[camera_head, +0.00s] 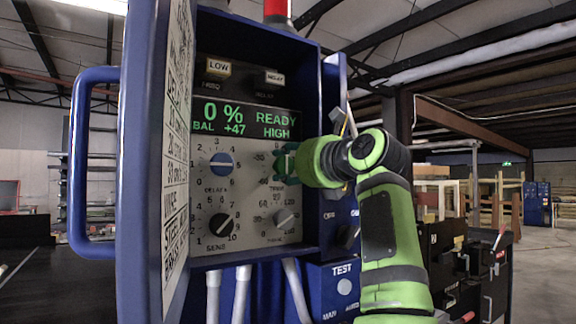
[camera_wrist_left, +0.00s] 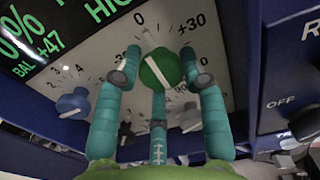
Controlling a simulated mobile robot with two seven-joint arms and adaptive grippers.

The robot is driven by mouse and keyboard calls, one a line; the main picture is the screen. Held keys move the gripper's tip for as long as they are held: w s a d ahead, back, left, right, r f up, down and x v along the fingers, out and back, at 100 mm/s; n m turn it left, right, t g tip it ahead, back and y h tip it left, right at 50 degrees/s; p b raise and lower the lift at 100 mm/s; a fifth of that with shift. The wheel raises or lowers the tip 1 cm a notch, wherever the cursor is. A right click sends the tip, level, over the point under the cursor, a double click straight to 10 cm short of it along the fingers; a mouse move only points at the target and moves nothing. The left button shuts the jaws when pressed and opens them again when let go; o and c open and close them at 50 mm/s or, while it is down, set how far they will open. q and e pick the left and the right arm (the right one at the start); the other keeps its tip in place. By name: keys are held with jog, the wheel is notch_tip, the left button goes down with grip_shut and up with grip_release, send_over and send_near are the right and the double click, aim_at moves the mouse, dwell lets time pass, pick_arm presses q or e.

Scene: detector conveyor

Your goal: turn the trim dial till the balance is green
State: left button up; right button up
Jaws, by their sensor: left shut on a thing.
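The trim dial (camera_wrist_left: 160,68) is a round green knob with a white line, clear in the wrist view. Its scale shows 0 above it and +30 to the upper right. The white line leans from upper left to lower right. My left gripper (camera_head: 284,163) is shut on the trim dial, its teal fingers around the knob in the wrist view (camera_wrist_left: 161,72). In the head view, the fingers and green hand hide most of the dial. The display (camera_head: 243,120) reads 0 %, BAL +47, READY and HIGH, all in green letters. My right gripper is not in view.
The blue delay dial (camera_head: 221,164), black sens dial (camera_head: 220,225) and a grey knob (camera_head: 285,218) sit close by on the panel. The open cabinet door (camera_head: 143,160) with its blue handle (camera_head: 80,165) stands at left. A TEST box (camera_head: 343,287) is below right.

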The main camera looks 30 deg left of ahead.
pick_arm(q)
jog(key=shift+s+r+n, duration=0.15)
jog(key=shift+r+n, duration=0.25)
jog(key=shift+r, duration=0.1)
jog(key=n+p, duration=0.1)
jog(key=n, duration=0.3)
jog(key=shift+p, duration=0.3)
jog(key=n+p, duration=0.1)
jog(key=n, duration=0.4)
jog(key=shift+c, duration=0.2)
jog(key=n+p, duration=0.1)
jog(key=n, duration=0.3)
jog(key=shift+f, duration=0.15)
jog(key=n, duration=0.3)
jog(key=shift+f+n, duration=0.15)
jog(key=shift+n, duration=0.15)
jog(key=shift+a+f+n+p, duration=0.15)
jog(key=shift+n+p, duration=0.3)
jog(key=shift+n, duration=1.15)
jog(key=shift+f+n, duration=0.3)
